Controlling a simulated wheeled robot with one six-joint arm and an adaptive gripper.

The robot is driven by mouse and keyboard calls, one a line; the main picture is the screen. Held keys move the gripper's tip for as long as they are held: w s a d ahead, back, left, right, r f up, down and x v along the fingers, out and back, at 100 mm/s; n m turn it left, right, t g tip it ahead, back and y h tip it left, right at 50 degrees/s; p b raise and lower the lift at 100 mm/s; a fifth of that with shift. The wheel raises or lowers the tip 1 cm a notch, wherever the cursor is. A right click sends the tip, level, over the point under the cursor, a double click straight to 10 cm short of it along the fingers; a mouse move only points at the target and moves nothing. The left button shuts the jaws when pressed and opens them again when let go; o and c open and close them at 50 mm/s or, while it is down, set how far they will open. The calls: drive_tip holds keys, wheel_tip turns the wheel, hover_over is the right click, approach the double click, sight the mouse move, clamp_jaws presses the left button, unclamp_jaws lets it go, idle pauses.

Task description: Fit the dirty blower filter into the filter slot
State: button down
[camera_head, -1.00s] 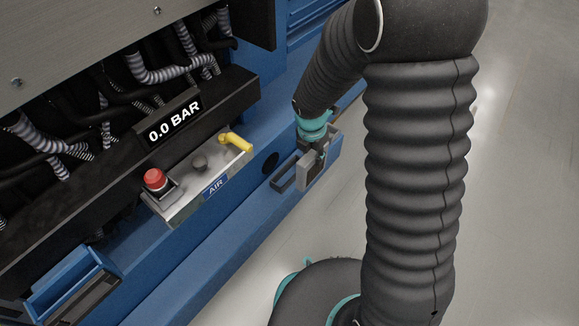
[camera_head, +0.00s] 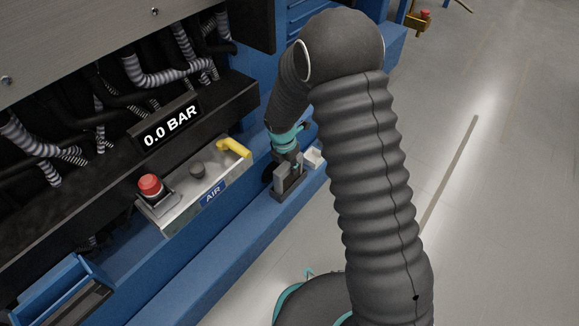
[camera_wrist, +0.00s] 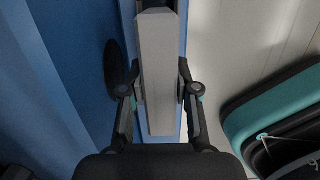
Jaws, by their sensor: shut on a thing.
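My gripper (camera_head: 287,163) is beside the blue machine, right of the AIR panel. In the wrist view my gripper (camera_wrist: 160,95) has its two fingers on either side of the pale grey filter (camera_wrist: 157,75), shut on it. The filter reaches away from the gripper, and its far end shows a dark part.
The AIR panel (camera_head: 196,190) with a red button (camera_head: 150,186) and yellow handle (camera_head: 234,147) is close left of the gripper. A blue bin (camera_head: 65,293) is at lower left. A small whitish piece (camera_head: 314,157) is right of the gripper.

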drive_tip(key=shift+f, duration=0.15)
drive_tip(key=c, duration=0.8)
unclamp_jaws()
drive_tip(key=shift+c, duration=0.2)
